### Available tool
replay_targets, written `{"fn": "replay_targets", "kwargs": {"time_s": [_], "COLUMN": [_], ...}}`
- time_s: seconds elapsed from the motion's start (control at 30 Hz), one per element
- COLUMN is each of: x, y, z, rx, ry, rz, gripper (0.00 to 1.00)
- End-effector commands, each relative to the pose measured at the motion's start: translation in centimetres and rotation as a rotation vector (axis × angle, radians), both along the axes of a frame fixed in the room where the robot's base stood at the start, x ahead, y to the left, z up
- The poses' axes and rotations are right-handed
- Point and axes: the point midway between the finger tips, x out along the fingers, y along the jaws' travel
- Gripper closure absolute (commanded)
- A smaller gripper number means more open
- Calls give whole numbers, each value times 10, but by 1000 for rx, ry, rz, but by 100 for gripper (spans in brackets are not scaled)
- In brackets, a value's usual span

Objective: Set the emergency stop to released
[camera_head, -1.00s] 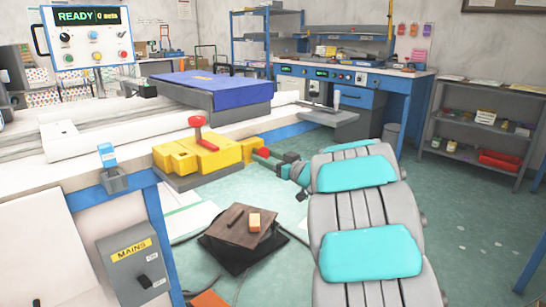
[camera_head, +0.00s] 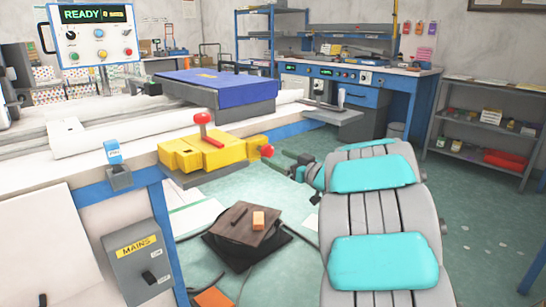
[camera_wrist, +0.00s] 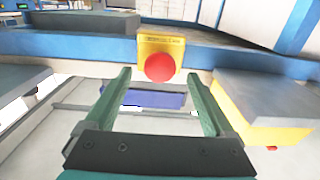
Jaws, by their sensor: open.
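The emergency stop is a red mushroom button on a small yellow box, facing my gripper. In the wrist view the red button (camera_wrist: 159,67) shows in front of its labelled yellow box (camera_wrist: 145,42), between my fingertips in the picture. In the head view my gripper (camera_head: 284,161) is just right of the button. Whether the button is pressed in or out cannot be told.
A red-knobbed lever (camera_head: 203,120) stands on the yellow block. The grey MAINS box (camera_head: 140,262) is at lower left, below a blue switch (camera_head: 114,152). The control panel (camera_head: 92,37) reads READY.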

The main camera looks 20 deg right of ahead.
Motion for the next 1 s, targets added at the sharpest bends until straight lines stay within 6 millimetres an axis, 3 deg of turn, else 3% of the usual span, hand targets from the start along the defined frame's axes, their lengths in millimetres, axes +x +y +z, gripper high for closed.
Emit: {"fn": "replay_targets", "kwargs": {"time_s": [0.1, 0.33, 1.0], "x": [-20, -41, -39], "y": [-9, -15, -18], "z": [-1, 0, 2], "rx": [1, 0, -23], "ry": [3, 1, 9], "rz": [-5, -2, -41], "gripper": [12, 12, 12]}}
